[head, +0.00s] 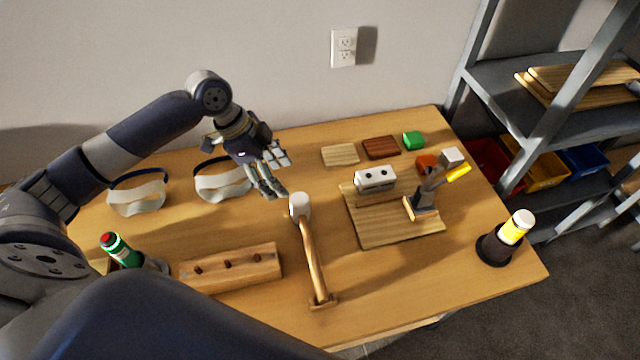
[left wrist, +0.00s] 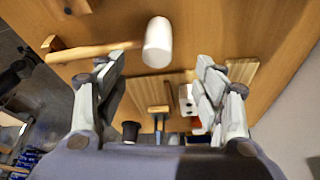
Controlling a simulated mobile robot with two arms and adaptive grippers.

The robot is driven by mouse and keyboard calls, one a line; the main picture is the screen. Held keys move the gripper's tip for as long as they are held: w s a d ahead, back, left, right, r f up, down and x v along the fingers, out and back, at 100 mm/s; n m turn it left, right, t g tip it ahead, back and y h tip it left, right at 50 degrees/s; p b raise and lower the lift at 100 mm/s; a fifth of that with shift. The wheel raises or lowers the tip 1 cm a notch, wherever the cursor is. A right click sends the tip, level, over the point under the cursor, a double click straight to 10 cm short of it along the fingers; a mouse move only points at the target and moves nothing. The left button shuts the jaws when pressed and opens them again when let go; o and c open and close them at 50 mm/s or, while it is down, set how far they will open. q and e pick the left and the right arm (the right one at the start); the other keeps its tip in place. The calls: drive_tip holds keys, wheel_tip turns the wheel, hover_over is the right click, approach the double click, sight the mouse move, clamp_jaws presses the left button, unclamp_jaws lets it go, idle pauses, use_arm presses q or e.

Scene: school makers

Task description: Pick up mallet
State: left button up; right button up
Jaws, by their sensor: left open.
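The mallet (head: 311,254) lies on the wooden table, with a white head (head: 299,206) toward the back and a long wooden handle running to the front, where its end meets a small wooden piece. My left gripper (head: 277,175) is open and empty, above the table just behind and left of the mallet head. In the left wrist view, the mallet's white head (left wrist: 157,42) shows beyond and between the open fingers (left wrist: 167,85), with its handle pointing left. The fingers are apart from it.
A wooden board (head: 400,233) with a clamp (head: 422,203) and a white block (head: 375,179) is right of the mallet. A pegged wooden block (head: 232,268) is left of it. Goggles (head: 223,180), a green bottle (head: 120,249) and a yellow-labelled bottle (head: 515,229) stand around. A shelf (head: 510,85) is at right.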

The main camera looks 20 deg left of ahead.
sight(296, 199)
use_arm(q)
drive_tip(key=x, duration=0.2)
drive_tip(key=p+x, duration=0.1)
drive_tip(key=x, duration=0.1)
drive_tip(key=shift+s+d, duration=0.25)
drive_tip(key=shift+w+d+f, duration=0.1)
drive_tip(key=shift+w+f, duration=0.05)
drive_tip(key=shift+f, duration=0.1)
drive_tip(key=p+x, duration=0.1)
drive_tip(key=x, duration=0.3)
drive_tip(key=shift+f+p, duration=0.15)
drive_tip(key=shift+p, duration=0.2)
drive_tip(key=shift+d+f, duration=0.1)
drive_tip(key=shift+f, duration=0.2)
drive_tip(key=shift+w+f, duration=0.1)
drive_tip(key=shift+f, duration=0.1)
drive_tip(key=c, duration=1.3)
drive_tip(key=shift+c, duration=0.9)
use_arm(e)
drive_tip(key=s+r, duration=0.2)
drive_tip(key=s, duration=0.1)
drive_tip(key=shift+d+r, duration=0.2)
drive_tip(key=shift+r, duration=0.15)
